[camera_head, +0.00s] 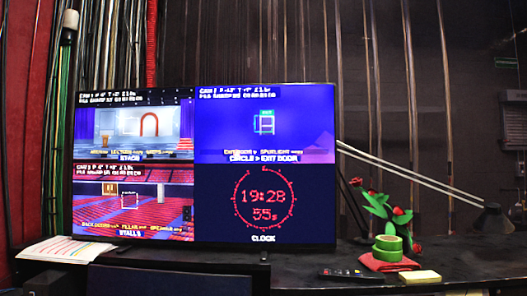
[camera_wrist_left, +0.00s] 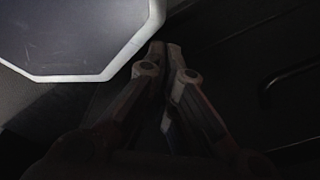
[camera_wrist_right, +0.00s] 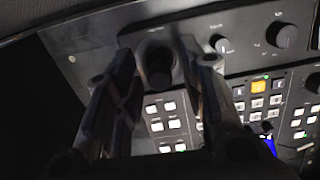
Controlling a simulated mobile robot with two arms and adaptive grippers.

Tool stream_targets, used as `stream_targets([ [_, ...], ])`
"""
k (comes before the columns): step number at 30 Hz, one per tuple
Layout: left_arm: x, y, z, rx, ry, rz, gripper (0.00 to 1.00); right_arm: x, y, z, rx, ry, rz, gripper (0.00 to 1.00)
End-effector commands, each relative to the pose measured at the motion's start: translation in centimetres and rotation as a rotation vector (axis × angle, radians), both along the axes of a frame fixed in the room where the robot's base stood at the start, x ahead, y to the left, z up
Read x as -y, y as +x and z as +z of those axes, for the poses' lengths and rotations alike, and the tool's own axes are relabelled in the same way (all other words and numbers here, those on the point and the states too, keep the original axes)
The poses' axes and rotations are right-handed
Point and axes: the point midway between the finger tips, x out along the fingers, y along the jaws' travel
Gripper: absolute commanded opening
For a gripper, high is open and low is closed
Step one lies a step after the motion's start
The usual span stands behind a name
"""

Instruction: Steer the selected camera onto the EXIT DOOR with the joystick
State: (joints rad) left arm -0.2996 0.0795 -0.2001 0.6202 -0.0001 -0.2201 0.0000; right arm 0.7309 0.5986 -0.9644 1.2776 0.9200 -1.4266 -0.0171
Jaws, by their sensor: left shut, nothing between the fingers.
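The monitor (camera_head: 270,210) shows several camera panes. In its top right pane, labelled "CIRCLE > EXIT DOOR", the small exit door (camera_head: 264,124) with a green top appears near the pane's middle with a pale reticle over it. The dark joystick (camera_wrist_right: 158,68) stands on the control panel in the right wrist view. My right gripper (camera_wrist_right: 157,52) is open, its fingers on either side of the joystick with visible gaps. My left gripper (camera_wrist_left: 166,45) is shut and empty beside a pale-edged dark panel. Neither gripper shows in the head view.
The control panel (camera_wrist_right: 240,65) has knobs, white buttons and one lit orange button (camera_wrist_right: 259,87). On the desk are a paper sheet (camera_head: 65,248), a remote (camera_head: 348,274), green tape (camera_head: 387,248), yellow notes (camera_head: 420,277), red flowers (camera_head: 398,212) and a lamp (camera_head: 490,218).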

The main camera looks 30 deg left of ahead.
Motion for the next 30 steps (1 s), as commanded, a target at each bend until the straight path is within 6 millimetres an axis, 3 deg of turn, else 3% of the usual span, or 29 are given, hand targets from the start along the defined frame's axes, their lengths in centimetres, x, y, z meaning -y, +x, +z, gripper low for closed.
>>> stream_targets([
  [1,0.0,0.0,0.9,0.0,0.0,0.0,0.0,0.0,0.0,0.9,0.0,0.0,0.0,0.38],
  [24,0.0,0.0,7.0,0.0,0.0,0.0,0.0,0.0,0.0,6.4,-0.001,0.0,0.0,0.38],
  [30,0.0,0.0,7.1,0.0,0.0,0.0,0.0,0.0,0.0,6.5,-0.001,0.0,0.0,0.38],
])
